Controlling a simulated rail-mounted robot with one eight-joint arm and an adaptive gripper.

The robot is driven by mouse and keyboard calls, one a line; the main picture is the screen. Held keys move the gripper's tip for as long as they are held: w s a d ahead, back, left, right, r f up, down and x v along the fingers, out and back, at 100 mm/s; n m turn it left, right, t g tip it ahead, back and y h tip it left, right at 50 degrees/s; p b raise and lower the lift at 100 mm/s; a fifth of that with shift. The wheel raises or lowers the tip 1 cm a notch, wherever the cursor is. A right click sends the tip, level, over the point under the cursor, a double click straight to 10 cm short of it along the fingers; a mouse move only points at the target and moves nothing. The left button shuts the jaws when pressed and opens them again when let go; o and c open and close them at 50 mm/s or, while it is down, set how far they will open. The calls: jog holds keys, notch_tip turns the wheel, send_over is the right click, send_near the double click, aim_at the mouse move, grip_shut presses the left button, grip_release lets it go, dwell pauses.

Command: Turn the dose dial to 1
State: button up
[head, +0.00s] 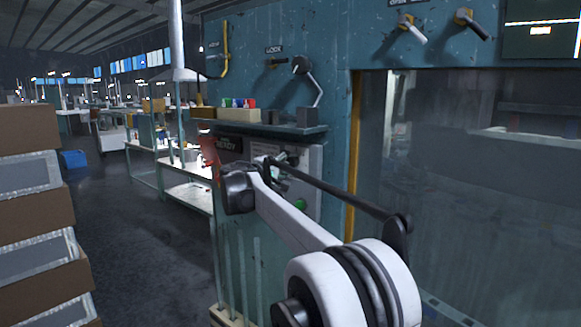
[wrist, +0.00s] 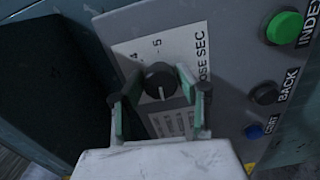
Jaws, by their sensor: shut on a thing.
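The dose dial (wrist: 158,76) is a round black knob with a pale pointer line, on a light plate lettered "DOSE SEC" on a grey panel. The figures 4 and 5 show beyond it in the wrist view; other scale figures cannot be read. The pointer line appears toward the near, lower side of the knob. My gripper (wrist: 159,88) has its green-padded fingers on either side of the knob, shut on it. In the head view my gripper (head: 277,168) is at the control panel (head: 312,160), and my arm hides the dial.
Right of the dial are a green INDEX button (wrist: 285,27), a dark BACK button (wrist: 265,93) and a blue COAT button (wrist: 254,131). A shelf (head: 270,128) with small coloured items stands above the panel. Stacked boxes (head: 28,130) stand at left; the floor between is clear.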

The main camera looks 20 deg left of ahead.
jog(key=shift+n, duration=1.4)
jog(key=o, duration=1.1)
jog(key=shift+o, duration=0.2)
jog(key=shift+s, duration=0.15)
jog(key=v, duration=1.1)
jog(key=shift+s+a, duration=0.2)
jog(key=shift+s, duration=0.15)
